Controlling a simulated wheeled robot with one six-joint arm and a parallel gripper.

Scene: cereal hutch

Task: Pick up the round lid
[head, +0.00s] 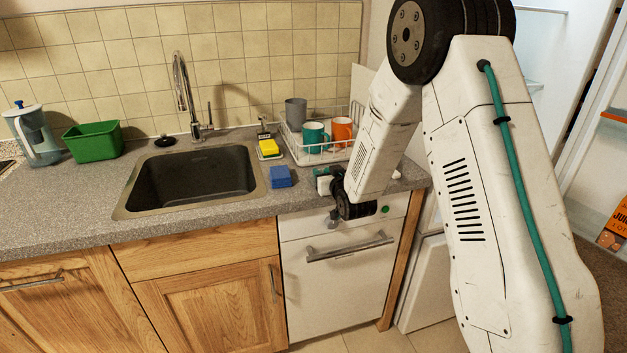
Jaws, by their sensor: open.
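A small dark round piece with a raised middle (165,141) lies on the worktop behind the sink's left rear corner; it may be the round lid or a sink plug, and I cannot tell which. No other loose round lid is clear to me. My gripper (331,213) is at the worktop's front edge, in front of the dish rack and right of the sink. It is open, far to the right of the dark round piece. My wrist and arm hide part of the counter there, so what lies behind them is hidden.
A sink (192,184) with a tall tap (183,85) is set in the worktop. A green tub (93,142) and a jug (32,140) stand left. A blue block (280,177), a yellow sponge (269,147) and a rack (318,158) with mugs stand right. The front-left worktop is clear.

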